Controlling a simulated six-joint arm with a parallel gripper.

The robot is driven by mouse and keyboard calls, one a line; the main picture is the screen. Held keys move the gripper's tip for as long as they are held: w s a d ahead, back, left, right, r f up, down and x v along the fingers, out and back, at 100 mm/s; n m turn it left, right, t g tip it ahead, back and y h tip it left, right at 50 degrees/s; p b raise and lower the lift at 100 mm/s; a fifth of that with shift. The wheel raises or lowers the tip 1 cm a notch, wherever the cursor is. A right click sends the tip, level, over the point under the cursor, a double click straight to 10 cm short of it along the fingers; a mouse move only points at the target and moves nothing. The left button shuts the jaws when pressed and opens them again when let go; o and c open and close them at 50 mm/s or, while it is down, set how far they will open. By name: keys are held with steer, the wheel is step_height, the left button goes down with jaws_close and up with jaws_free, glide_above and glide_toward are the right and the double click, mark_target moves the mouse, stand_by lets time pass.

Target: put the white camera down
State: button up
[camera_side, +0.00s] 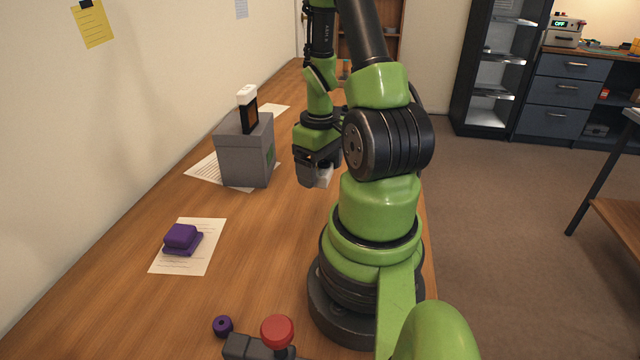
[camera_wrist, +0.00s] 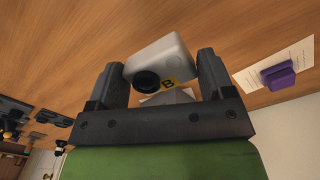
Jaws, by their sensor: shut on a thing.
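The white camera (camera_wrist: 170,58) has a dark round lens and a yellow label with a "B". It sits between the two dark fingers of my gripper (camera_wrist: 160,65) in the wrist view, tilted in that picture. In the side view my gripper (camera_side: 316,177) points down over the wooden table, and part of the white camera (camera_side: 323,176) shows at its fingertips. My gripper is shut on the camera. Most of the camera is hidden by the gripper in the side view, and I cannot tell whether it touches the table.
A purple block (camera_side: 181,238) lies on a paper sheet (camera_side: 207,256). Bare table lies between box and arm.

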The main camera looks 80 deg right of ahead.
steer(key=shift+w+r, duration=0.1)
steer(key=shift+r, duration=0.35)
steer(key=w+a, duration=0.3)
steer(key=w, duration=0.4)
steer(key=n, duration=0.1)
glide_above(253, 232)
step_height(253, 232, down, 4)
steer(key=shift+f, duration=2.65)
steer(key=o, duration=0.9)
steer(key=shift+f, duration=0.1)
steer(key=shift+o, duration=0.2)
